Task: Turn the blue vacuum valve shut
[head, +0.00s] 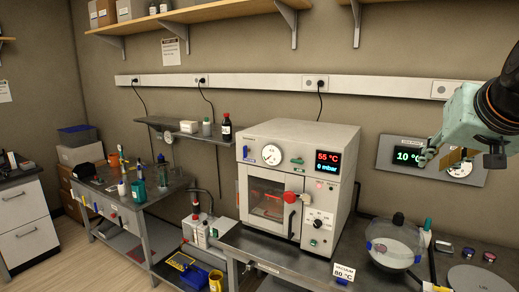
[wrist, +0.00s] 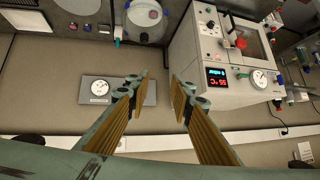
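The vacuum oven (head: 335,143) stands on the bench, a white box with a round gauge (head: 271,154) and a display reading 55 °C and 0 mbar. A small blue valve handle (head: 245,152) sits left of the gauge, looking roughly upright; a green handle (head: 297,161) sits right of it. In the wrist view the oven (wrist: 190,60) appears upside down at the right; the blue handle (wrist: 278,102) is small there. My gripper (head: 446,158) is up at the right by the wall panel, well away from the oven. In the wrist view its fingers (wrist: 160,90) are apart with nothing between them.
A red knob (head: 290,197) is on the oven door. A glass desiccator (head: 397,240) stands right of the oven. A wall panel (head: 388,165) reading 10 °C is behind my gripper. A shelf (head: 200,15) runs above. The air before the oven looks clear.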

